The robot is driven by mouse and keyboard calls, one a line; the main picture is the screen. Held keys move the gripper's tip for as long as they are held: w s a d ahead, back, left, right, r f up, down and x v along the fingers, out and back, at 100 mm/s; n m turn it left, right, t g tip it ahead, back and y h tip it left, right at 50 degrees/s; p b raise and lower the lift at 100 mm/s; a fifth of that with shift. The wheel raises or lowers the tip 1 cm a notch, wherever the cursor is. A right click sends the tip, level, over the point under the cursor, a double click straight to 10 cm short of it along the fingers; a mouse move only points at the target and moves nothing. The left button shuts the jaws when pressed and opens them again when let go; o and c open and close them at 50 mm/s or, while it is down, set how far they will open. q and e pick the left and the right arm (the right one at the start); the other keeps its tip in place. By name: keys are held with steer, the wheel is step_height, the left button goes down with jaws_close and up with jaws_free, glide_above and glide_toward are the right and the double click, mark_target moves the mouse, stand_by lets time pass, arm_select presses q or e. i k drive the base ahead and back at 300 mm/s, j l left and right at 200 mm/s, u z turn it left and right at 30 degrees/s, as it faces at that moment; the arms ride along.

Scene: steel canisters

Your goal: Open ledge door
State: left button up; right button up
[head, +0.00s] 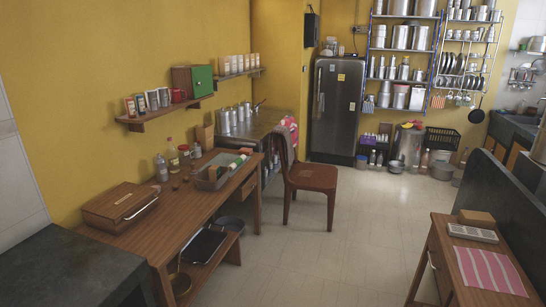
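A small box-shaped cabinet (181,83) stands on a wooden wall ledge (165,112) on the yellow left wall. A red mug (177,95) and several small tins and boxes stand on the ledge to the left of the cabinet. Neither of my grippers is in view.
A wooden desk (160,228) with a brown case (118,205), bottles and a grey tray (212,179) stands below the ledge. A brown chair (312,178) is at its far end. A dark fridge (337,108) stands at the back. The tiled floor (335,255) in the middle is clear.

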mark_target(202, 76)
steer(key=i, duration=1.1)
steer(key=i+l+u, duration=0.1)
steer(key=i, duration=1)
